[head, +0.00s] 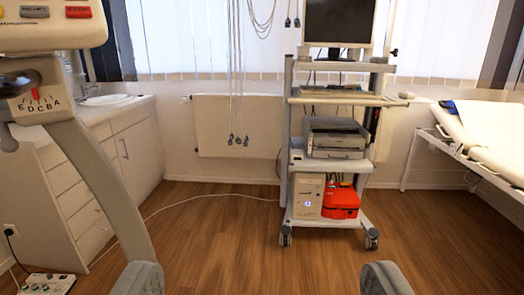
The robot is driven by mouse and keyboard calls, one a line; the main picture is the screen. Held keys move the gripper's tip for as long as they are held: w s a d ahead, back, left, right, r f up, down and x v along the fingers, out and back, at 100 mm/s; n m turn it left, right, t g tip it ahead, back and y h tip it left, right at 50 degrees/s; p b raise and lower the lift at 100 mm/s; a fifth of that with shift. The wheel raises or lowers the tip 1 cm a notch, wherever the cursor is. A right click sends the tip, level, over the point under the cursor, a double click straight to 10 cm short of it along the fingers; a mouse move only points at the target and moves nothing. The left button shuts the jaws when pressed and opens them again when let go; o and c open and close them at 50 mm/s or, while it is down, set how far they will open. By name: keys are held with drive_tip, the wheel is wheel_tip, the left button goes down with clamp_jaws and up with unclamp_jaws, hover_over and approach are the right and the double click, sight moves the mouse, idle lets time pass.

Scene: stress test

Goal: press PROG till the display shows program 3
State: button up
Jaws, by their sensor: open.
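My gripper (262,278) shows at the bottom edge as two grey fingers set wide apart. It is open, with only wooden floor between the fingers. I cannot make out a PROG label or a program number anywhere. A small pale control box (42,284) with several knobs or buttons lies on the floor at the lower left, left of my gripper and partly cut off by the frame. Its lettering is too small to read.
A wheeled cart (328,170) holds a dark monitor (338,22), a printer (335,138), a computer tower (307,196) and a red bag (341,202). White drawers (75,190) stand left and a couch (490,135) right. A white cable (190,202) crosses the otherwise clear middle floor.

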clamp_jaws()
idle(1.4)
